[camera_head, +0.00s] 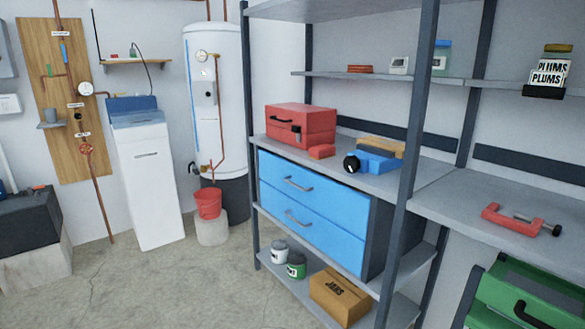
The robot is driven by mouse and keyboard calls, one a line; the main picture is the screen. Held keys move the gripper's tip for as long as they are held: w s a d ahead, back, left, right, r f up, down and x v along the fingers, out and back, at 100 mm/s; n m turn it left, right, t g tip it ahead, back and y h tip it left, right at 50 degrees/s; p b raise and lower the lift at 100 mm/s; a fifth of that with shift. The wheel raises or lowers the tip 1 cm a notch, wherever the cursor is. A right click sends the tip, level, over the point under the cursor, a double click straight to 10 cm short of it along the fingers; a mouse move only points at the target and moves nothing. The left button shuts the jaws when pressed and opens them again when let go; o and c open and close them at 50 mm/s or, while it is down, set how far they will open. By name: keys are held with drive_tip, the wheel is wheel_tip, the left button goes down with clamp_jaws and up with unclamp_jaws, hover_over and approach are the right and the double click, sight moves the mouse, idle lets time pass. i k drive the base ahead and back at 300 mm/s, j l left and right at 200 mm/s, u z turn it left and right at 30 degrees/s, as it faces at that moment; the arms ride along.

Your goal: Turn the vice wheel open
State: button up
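A small blue vice (378,163) sits on the middle grey shelf, right of the red toolbox. Its round black vice wheel (351,164) is at the left end, facing me, with a small pale spot on it. A tan block (384,147) shows at the back of the vice; I cannot tell whether it is gripped in the jaws. The gap between the jaws is too small to make out. My gripper is not in this view, so its place relative to the wheel does not show.
A red toolbox (300,126) and a small red block (321,151) stand left of the vice. A dark shelf post (412,150) rises close to its right. Blue drawers (312,208) lie below. A red clamp (521,220) lies on the right shelf. The floor (165,280) at front left is clear.

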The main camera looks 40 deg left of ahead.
sight(351, 163)
drive_tip(key=u, duration=1.15)
